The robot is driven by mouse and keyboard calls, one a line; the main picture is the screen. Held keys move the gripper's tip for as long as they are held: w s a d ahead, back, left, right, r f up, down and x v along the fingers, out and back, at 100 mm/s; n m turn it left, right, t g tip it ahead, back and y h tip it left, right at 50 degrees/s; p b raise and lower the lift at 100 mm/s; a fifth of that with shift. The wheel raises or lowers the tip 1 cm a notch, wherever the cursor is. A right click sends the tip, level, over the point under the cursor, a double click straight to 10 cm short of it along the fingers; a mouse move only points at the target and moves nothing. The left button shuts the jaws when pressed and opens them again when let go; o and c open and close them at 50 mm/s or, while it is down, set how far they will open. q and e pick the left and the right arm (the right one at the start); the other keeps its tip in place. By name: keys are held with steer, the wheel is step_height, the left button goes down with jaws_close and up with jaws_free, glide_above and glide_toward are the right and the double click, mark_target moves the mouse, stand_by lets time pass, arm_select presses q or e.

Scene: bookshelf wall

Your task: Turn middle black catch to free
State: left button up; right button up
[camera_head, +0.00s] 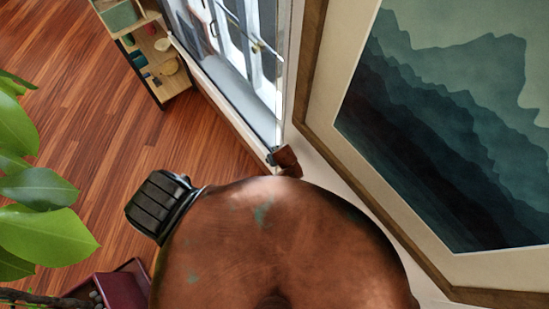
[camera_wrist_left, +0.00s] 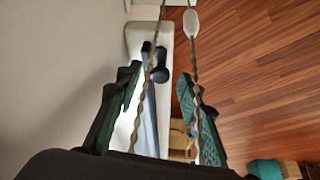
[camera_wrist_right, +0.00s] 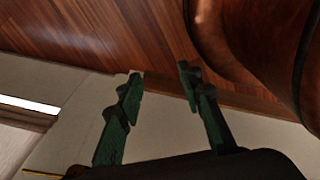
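My right gripper (camera_wrist_right: 160,74) is open and empty, pointing toward the wooden floor.
Two twisted cords (camera_wrist_left: 194,75), one with a white toggle (camera_wrist_left: 191,23), cross the left wrist view. The head view shows a white-framed window (camera_head: 235,55), a framed mountain picture (camera_head: 450,130), a small shelf (camera_head: 148,50), a leafy plant (camera_head: 45,225) and open wooden floor (camera_head: 80,110).

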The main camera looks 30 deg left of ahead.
arm_select(q)
steer(key=shift+c, duration=1.4)
jaws_close()
steer(key=shift+s+r+m+p, duration=0.15)
steer(key=shift+m+p, duration=0.25)
steer(key=shift+p, duration=0.2)
steer(key=shift+m+h, duration=0.3)
steer(key=shift+m, duration=0.1)
steer(key=shift+f, duration=0.2)
arm_select(e)
steer(key=shift+w+r, duration=0.55)
steer(key=shift+r, duration=0.25)
arm_select(q)
steer(key=shift+o, duration=1.4)
jaws_free()
steer(key=v, duration=1.2)
steer(key=shift+s, duration=0.15)
